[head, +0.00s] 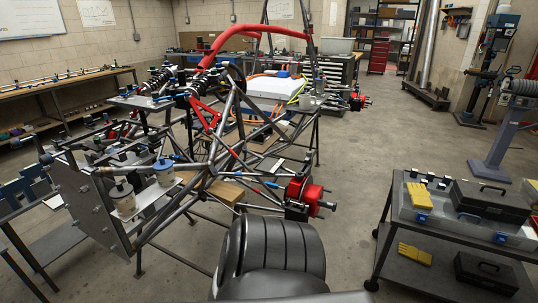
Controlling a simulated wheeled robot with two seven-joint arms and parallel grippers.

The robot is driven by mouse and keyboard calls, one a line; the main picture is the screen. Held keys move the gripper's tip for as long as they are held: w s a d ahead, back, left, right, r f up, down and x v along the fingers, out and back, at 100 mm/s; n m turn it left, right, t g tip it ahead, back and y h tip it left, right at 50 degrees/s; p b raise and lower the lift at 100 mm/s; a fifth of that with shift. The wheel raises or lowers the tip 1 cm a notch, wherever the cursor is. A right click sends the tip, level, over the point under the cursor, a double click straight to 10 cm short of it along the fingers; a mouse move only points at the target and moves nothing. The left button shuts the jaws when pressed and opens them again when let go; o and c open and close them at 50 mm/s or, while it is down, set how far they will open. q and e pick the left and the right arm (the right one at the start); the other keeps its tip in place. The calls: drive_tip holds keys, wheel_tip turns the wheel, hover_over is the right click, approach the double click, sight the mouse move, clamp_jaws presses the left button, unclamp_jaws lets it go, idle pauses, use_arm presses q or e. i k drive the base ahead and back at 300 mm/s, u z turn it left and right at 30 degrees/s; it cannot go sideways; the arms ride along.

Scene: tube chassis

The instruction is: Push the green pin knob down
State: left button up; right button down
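The tube chassis (228,140) stands in the middle of the head view, with grey tubes and red upper tubes. A small dark green end piece (45,158) shows at the chassis's left end, but it is too small to tell whether it is the green pin knob. No other clearly green knob can be made out. Neither of my grippers is in view.
A grey plate (97,210) with two canisters is at the chassis's near left. A red hub part (303,191) is at its right. A dark ribbed, rounded form fills the bottom middle. A cart (400,240) with cases and yellow gloves stands right. Floor between is clear.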

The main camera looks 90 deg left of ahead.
sight(96, 140)
drive_tip(key=u, duration=4.05)
drive_tip(key=k, duration=1.3)
drive_tip(key=z, duration=0.7)
drive_tip(key=i, duration=0.75)
drive_tip(key=z, duration=0.4)
drive_tip(key=i, duration=0.8)
drive_tip(key=u, duration=0.9)
drive_tip(key=i, duration=0.65)
drive_tip(key=u, duration=0.65)
